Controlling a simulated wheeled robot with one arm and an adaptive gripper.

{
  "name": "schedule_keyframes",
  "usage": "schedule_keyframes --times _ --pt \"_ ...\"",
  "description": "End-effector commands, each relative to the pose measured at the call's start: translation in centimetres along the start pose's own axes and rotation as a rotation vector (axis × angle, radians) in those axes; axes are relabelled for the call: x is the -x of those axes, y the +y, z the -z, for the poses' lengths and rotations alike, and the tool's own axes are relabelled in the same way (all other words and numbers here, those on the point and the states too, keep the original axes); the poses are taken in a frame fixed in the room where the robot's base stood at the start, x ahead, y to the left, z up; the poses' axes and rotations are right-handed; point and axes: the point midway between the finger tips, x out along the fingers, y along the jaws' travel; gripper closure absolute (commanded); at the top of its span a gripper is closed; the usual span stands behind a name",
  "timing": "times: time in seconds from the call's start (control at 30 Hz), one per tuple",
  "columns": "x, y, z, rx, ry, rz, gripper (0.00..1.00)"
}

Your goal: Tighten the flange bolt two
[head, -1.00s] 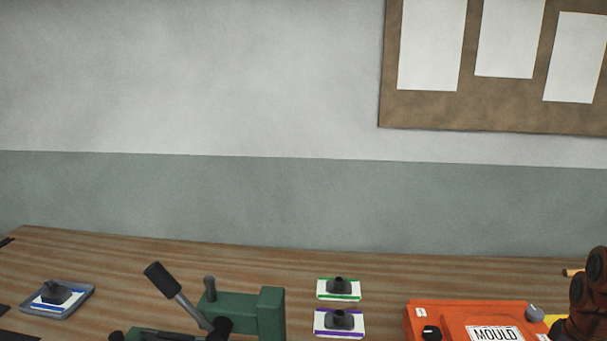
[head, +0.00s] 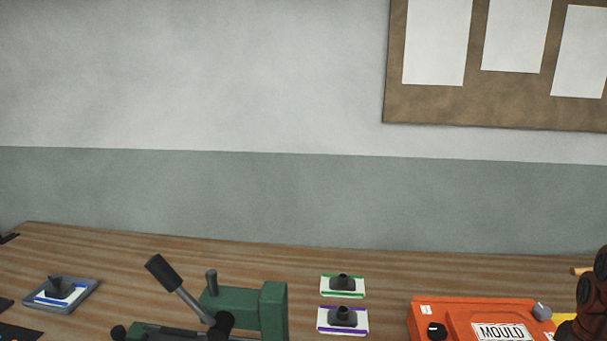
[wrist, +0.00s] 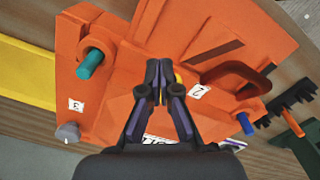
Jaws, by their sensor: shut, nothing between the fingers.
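The orange mould (wrist: 120,40) fills much of the wrist view. It carries a label "3" (wrist: 76,105) and a label "2" (wrist: 198,91). A teal bolt (wrist: 90,65) sits in a round orange boss near label 3. A blue bolt (wrist: 245,123) and a grey bolt (wrist: 68,132) are at its edges. The mould also shows in the head view (head: 455,310), cut off at the bottom.
A dark red handle (wrist: 235,75) arches up beside label 2. A green clamp (head: 272,305) with a black-gripped lever stands left of the mould. Small cards with dark knobs (head: 342,285) lie between them. A grey tray (head: 85,293) is at far left.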

Motion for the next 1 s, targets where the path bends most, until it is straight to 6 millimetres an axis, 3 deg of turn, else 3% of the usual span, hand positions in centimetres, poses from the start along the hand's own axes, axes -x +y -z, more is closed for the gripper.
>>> schedule_keyframes --times 1.0 --pt "-0.1 -1.5 0.0 0.0 0.001 -0.002 1.0"
